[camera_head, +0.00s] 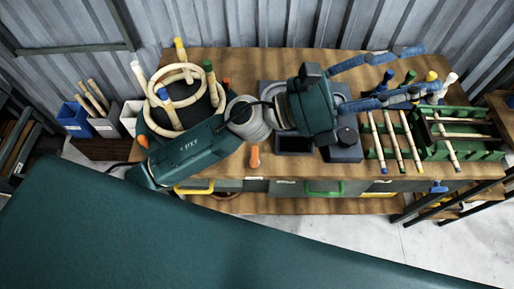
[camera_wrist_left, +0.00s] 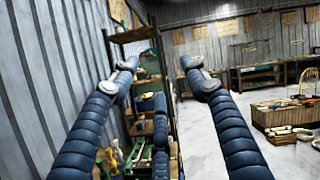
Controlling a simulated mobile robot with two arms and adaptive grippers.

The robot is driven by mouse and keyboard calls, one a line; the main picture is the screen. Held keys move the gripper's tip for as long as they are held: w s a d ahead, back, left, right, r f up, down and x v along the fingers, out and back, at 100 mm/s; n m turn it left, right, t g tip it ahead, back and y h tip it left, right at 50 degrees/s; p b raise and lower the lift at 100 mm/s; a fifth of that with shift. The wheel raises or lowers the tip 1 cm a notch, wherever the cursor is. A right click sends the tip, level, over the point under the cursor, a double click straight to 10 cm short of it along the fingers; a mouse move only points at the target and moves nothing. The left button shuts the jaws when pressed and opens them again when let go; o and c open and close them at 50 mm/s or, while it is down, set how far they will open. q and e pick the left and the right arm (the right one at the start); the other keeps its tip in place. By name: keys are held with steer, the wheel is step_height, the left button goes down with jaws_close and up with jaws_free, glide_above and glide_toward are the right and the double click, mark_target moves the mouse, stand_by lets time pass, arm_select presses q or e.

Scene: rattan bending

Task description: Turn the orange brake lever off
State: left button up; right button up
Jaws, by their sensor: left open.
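An orange lever-like piece (camera_head: 254,157) stands at the bench's front edge, below the grey joint of my left arm. A second orange piece (camera_head: 143,141) shows at the left, by the ring-shaped fixture, and another small orange tip shows behind my arm. I cannot tell for sure which is the brake lever. My left gripper (camera_head: 428,70) is open and empty over the right part of the bench, well to the right of these orange pieces. Its spread blue fingers also show in the left wrist view (camera_wrist_left: 160,65). My right gripper is not in view.
The wooden bench (camera_head: 230,62) holds a pale rattan ring fixture (camera_head: 178,72) at the left and a green rack (camera_head: 465,154) with several sticks at the right. Drawers with yellow and green handles line its front. A corrugated wall stands close behind.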

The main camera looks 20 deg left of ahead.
arm_select(q)
steer(key=s+d+f+m+g+y, duration=0.2)
steer(key=s+d+f+m+g, duration=0.3)
steer(key=m, duration=0.4)
steer(key=m+g+y, duration=0.2)
steer(key=m+y, duration=1.2)
steer(key=y, duration=0.5)
glide_above(257, 152)
step_height(257, 152, down, 25)
step_height(257, 152, down, 9)
steer(key=p, duration=0.3)
steer(key=shift+s+f+p, duration=0.15)
steer(key=shift+f+p, duration=0.05)
steer(key=shift+p, duration=0.1)
steer(key=shift+f, duration=0.65)
jaws_close()
